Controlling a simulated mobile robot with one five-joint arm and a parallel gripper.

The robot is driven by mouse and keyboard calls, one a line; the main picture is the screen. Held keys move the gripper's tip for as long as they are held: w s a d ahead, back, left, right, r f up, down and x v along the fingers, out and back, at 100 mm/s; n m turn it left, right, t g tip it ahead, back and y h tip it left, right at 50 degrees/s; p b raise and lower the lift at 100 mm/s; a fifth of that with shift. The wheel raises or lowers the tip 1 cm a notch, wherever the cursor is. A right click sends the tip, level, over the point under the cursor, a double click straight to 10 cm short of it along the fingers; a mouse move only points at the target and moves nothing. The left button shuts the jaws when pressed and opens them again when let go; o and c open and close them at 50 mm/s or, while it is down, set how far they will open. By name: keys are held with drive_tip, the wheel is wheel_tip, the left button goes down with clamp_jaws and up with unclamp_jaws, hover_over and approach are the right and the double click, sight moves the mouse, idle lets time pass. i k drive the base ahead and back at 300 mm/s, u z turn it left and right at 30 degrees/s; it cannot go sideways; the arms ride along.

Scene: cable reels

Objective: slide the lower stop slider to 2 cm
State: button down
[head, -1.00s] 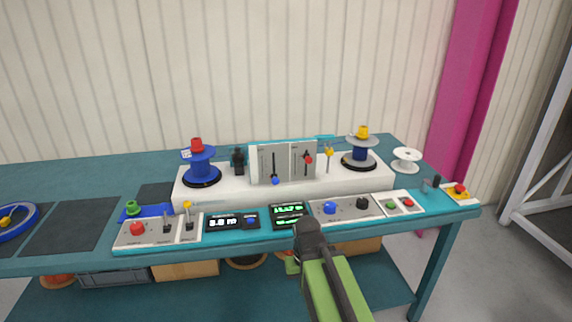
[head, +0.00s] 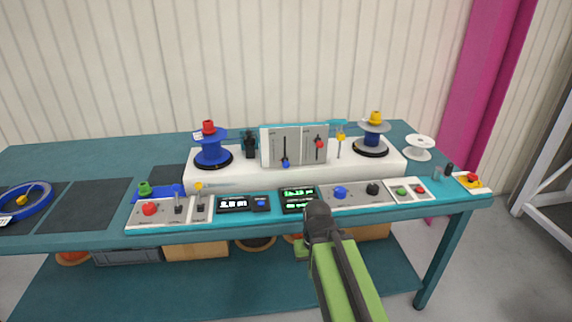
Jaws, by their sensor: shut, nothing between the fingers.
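An upright grey panel with two vertical slider slots stands at the middle of the white machine, in the head view. The left slider has a blue knob (head: 285,164) near the bottom of its slot. The right slider has a red knob (head: 319,144) higher up. The scale labels are too small to read, so I cannot tell which is the lower stop slider. My gripper (head: 317,206) is in front of the bench, below and right of the panel and apart from both knobs. Its fingertips are shut with nothing visible between them.
A blue reel (head: 211,150) and a grey-rimmed reel (head: 371,137) flank the panel on the white machine (head: 225,182). Front control boxes carry a red button (head: 149,209), levers, displays and a blue knob (head: 341,192). A white spool (head: 418,146) lies at right. Dark mats (head: 88,205) cover the left.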

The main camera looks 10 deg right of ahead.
sight(286, 164)
drive_tip(key=u, duration=0.05)
drive_tip(key=k, duration=0.1)
drive_tip(key=u, duration=2.75)
drive_tip(key=i, duration=0.7)
drive_tip(key=z, duration=3.3)
drive_tip(key=i, duration=0.1)
drive_tip(key=u, duration=1.25)
